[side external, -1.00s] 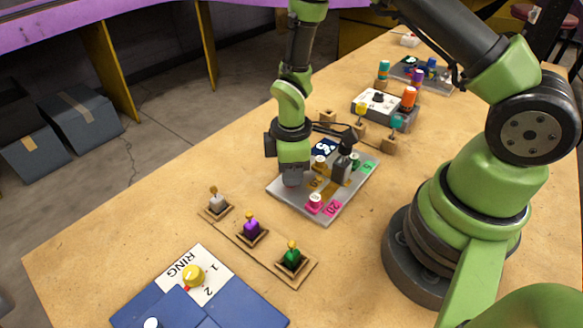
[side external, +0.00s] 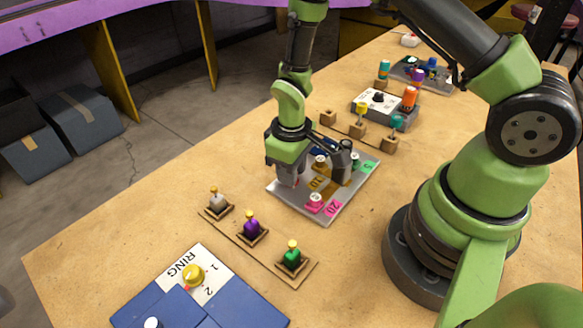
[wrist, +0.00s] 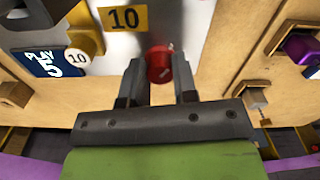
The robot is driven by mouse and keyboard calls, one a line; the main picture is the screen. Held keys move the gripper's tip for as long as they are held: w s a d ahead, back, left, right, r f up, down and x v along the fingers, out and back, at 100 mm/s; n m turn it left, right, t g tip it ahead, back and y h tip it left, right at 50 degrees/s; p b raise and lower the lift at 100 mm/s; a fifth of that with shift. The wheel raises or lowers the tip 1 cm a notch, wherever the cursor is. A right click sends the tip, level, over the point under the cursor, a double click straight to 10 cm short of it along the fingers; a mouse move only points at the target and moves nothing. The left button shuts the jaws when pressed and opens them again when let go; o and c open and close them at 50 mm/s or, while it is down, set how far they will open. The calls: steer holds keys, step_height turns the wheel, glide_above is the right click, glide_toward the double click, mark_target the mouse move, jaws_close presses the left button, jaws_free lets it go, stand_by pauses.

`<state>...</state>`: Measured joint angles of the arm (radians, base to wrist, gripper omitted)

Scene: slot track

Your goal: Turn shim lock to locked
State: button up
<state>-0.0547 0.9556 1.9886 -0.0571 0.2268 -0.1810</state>
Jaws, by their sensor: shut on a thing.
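My gripper (wrist: 158,75) is shut on a red knob (wrist: 160,62) with a small pale mark on its top, in the middle of the wrist view. The fingers stand on either side of the knob. The knob sits at one edge of a grey plate (wrist: 185,25), beside a yellow "10" label (wrist: 123,18). I can read no shim lock label in these frames. In the side view my gripper (side external: 288,181) reaches down at the left corner of the plate (side external: 297,205) and hides most of the knob.
A white-capped pink peg (side external: 316,200) stands on the plate's near side. A yellow slider (wrist: 83,42) with a white "10" cap lies beside the blue label (wrist: 48,62).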

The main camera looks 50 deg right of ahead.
steer(key=m, duration=0.5)
steer(key=shift+m, duration=0.3)
steer(key=m, duration=0.5)
steer(key=shift+m, duration=0.3)
steer(key=o, duration=0.9)
steer(key=shift+r, duration=0.1)
step_height(320, 180, up, 10)
steer(key=shift+f, duration=0.1)
